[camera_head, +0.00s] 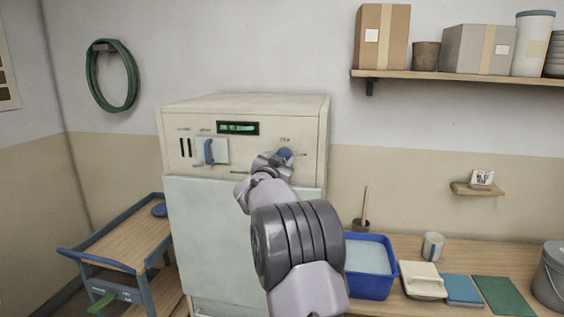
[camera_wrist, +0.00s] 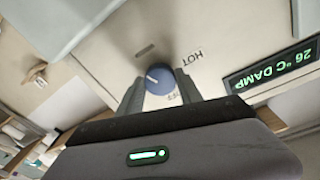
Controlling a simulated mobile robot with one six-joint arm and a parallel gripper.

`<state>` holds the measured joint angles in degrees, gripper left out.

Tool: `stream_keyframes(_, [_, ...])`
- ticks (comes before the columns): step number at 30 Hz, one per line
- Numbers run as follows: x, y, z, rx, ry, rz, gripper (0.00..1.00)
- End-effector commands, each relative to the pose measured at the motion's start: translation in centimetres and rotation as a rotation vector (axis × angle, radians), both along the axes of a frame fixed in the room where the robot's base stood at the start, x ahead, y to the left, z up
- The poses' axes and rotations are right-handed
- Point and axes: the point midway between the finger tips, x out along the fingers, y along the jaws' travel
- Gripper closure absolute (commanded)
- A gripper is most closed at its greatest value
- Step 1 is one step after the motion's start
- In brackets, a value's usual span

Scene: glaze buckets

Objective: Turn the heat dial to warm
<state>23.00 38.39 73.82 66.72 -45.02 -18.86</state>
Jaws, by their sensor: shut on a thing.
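The heat dial (camera_wrist: 158,79) is a round blue knob on the cream front panel of the cabinet, with a short pale pointer mark. In the wrist view, which is upside down, the mark points to the picture's upper left. A label reading HOT sits to its right, one that seems to read OFF lies close below right, and a small unreadable mark is at upper left. My gripper (camera_wrist: 160,90) is shut on the dial, one finger on each side. In the head view the dial (camera_head: 285,153) shows just beyond my gripper (camera_head: 274,162), which partly covers the panel.
A lit display (camera_wrist: 272,70) reads 26 °C DAMP; it also shows in the head view (camera_head: 238,128). A wooden trolley (camera_head: 110,236) stands left; a blue tub (camera_head: 369,266) and workbench are right.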

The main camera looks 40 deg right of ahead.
Motion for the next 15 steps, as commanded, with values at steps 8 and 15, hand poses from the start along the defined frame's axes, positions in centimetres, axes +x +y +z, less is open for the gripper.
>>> stream_keyframes(8, [0.05, 0.06, 0.11, 0.146, -0.171, 0.0, 0.98])
stream_keyframes(15, [0.07, 0.06, 0.19, 0.235, -0.276, 0.0, 0.98])
